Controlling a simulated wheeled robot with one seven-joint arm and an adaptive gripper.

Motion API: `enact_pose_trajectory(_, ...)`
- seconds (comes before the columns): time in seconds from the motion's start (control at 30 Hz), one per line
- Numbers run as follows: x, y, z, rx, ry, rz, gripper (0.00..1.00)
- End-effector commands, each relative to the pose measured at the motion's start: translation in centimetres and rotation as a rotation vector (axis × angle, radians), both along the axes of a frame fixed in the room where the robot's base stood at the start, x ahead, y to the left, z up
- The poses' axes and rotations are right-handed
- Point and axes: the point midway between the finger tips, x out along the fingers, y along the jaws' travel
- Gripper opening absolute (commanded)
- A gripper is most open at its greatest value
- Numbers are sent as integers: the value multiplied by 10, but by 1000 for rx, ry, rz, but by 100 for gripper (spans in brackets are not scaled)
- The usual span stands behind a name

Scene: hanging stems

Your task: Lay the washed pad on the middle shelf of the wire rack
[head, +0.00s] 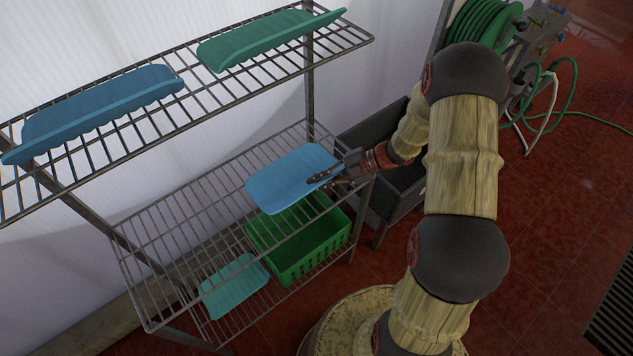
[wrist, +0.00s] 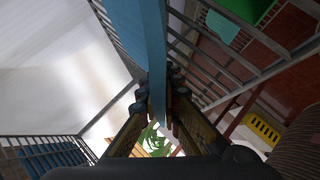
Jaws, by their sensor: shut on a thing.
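A light blue pad (head: 290,178) is held by its right edge in my gripper (head: 328,176), which is shut on it. The pad lies roughly flat over the right part of the wire rack's middle shelf (head: 165,222); I cannot tell if it touches the wires. In the wrist view the pad (wrist: 152,45) shows nearly edge-on between the fingers (wrist: 158,92). The left part of the middle shelf is bare.
The top shelf (head: 190,92) holds a blue pad (head: 100,108) and a green pad (head: 265,40). Below the middle shelf are a green basket (head: 310,250) and a teal pad (head: 233,287). A dark trough (head: 358,135) and hose reel (head: 478,30) stand right of the rack.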

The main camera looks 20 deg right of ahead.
Motion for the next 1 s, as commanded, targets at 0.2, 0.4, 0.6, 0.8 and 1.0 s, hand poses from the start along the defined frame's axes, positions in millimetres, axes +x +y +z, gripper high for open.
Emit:
enact_pose_trajectory(0.2, 0, 0, -3, 1, 1, 0, 10)
enact_pose_trajectory(0.4, 0, 0, -2, 1, 1, 0, 21)
enact_pose_trajectory(0.6, 0, 0, -2, 1, 1, 0, 24)
enact_pose_trajectory(0.8, 0, 0, 1, 0, -1, 1, 24)
enact_pose_trajectory(1.0, -7, -23, 16, -1, 0, -3, 24)
